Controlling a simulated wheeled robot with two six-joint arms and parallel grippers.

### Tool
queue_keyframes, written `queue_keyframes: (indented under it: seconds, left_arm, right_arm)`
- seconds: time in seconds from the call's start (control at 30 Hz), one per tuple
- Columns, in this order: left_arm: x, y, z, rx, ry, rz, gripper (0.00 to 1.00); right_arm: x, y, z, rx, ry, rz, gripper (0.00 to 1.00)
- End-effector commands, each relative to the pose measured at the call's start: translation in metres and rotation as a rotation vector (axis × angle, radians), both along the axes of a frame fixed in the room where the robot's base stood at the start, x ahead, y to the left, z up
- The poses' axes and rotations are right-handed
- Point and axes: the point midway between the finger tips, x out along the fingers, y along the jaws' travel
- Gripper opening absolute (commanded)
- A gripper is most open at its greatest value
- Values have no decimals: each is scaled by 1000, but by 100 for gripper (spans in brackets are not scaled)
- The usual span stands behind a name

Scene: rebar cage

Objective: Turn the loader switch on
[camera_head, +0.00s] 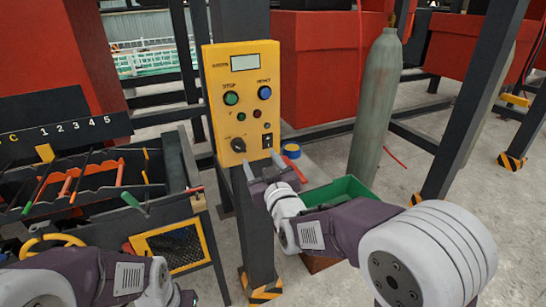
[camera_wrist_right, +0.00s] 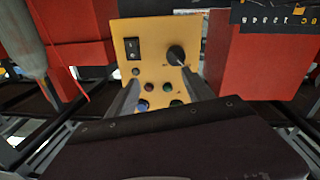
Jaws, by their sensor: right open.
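The yellow control panel (camera_head: 243,105) stands upright on a dark post. It has a black rotary knob (camera_head: 238,145) at lower left and a small black rocker switch (camera_head: 267,140) at lower right. No readable label shows which one is the loader switch. The panel appears upside down in the right wrist view, with the rocker switch (camera_wrist_right: 132,48) left of the knob (camera_wrist_right: 176,55). My right gripper (camera_head: 262,167) is open and empty before the panel's lower edge. Its fingers (camera_wrist_right: 160,92) point at the panel. My left arm is at the bottom left; its gripper is out of view.
The panel also has a display, a green button (camera_head: 231,98), a blue button (camera_head: 265,92) and small lights. A tool rack (camera_head: 95,185) stands left. A grey gas cylinder (camera_head: 377,105) and a green bin (camera_head: 338,192) are right. Black-and-yellow posts stand around.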

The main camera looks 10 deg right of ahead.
Motion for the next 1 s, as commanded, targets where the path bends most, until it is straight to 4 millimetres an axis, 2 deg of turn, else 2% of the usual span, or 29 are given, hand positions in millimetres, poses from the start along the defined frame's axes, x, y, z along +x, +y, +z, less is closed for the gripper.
queue_keyframes:
  seconds: [0.1,0.27,0.37,0.6,0.7,0.83,1.0]
  left_arm:
    - [0,0,-5,0,0,1,0]
    - [0,0,-3,0,0,1,0]
    - [0,0,0,0,0,1,0]
    - [0,0,10,0,0,0,0]
    - [0,0,12,0,0,1,0]
    - [0,0,13,0,0,1,0]
    - [0,0,13,0,0,0,0]
  right_arm:
    - [-4,13,-8,-2,6,26,60]
    - [-2,15,-7,-2,7,29,60]
    - [11,18,-6,-2,9,29,60]
    - [60,30,-6,-1,8,28,60]
    - [74,34,-6,-2,8,29,60]
    - [83,36,-6,-2,7,29,60]
    - [84,36,-7,-2,8,29,60]
